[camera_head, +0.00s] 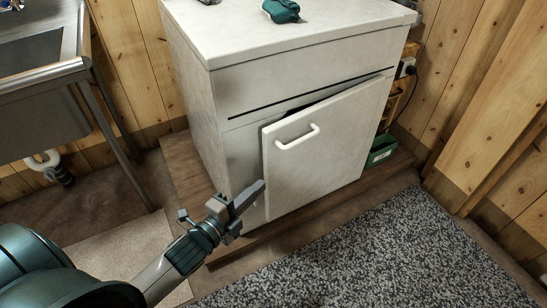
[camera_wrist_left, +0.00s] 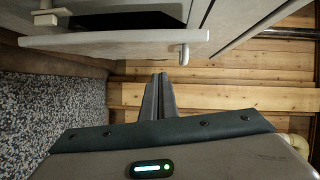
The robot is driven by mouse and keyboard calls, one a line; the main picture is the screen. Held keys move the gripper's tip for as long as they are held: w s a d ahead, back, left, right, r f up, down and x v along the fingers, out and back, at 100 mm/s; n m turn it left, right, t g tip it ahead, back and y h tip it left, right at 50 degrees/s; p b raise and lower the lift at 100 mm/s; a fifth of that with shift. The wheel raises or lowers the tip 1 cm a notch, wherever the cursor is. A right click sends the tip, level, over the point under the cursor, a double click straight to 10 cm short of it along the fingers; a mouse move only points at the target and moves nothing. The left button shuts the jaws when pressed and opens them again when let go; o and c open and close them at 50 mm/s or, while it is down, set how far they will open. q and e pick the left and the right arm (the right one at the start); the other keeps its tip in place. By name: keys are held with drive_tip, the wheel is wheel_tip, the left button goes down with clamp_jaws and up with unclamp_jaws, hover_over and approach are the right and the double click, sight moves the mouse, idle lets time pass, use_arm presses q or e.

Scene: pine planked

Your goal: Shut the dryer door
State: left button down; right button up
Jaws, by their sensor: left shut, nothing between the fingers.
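The dryer is a white cabinet (camera_head: 220,110) on a wooden plinth. Its white door (camera_head: 325,140) stands slightly ajar, with a dark gap along its top and its left edge away from the body. A white handle (camera_head: 297,136) is near the door's upper left. My left gripper (camera_head: 260,188) is shut and empty at the door's lower left edge; contact cannot be told. My right gripper is not in view.
A metal sink (camera_head: 40,85) stands at the left, with a leg near the dryer. A green box (camera_head: 382,150) sits right of the dryer. A teal item (camera_head: 282,10) lies on top. A speckled rug (camera_head: 380,255) covers clear floor in front.

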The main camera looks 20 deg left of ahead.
sight(274, 153)
use_arm(q)
drive_tip(key=shift+w+d+r+m+t+h, duration=0.1)
drive_tip(key=shift+d+r+m+t+h, duration=0.1)
drive_tip(key=shift+r+m+h, duration=0.3)
drive_tip(key=shift+w+d+r+m+t+h, duration=0.1)
drive_tip(key=shift+d+r+m+t+h, duration=0.1)
drive_tip(key=shift+r+m, duration=0.45)
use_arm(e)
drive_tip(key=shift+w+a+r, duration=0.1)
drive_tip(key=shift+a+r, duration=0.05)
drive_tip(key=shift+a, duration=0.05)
use_arm(q)
drive_tip(key=shift+w, duration=0.1)
drive_tip(key=shift+w+a+b, duration=0.15)
drive_tip(key=shift+w, duration=2.7)
drive_tip(key=shift+w+a+b, duration=0.15)
drive_tip(key=shift+w, duration=2.7)
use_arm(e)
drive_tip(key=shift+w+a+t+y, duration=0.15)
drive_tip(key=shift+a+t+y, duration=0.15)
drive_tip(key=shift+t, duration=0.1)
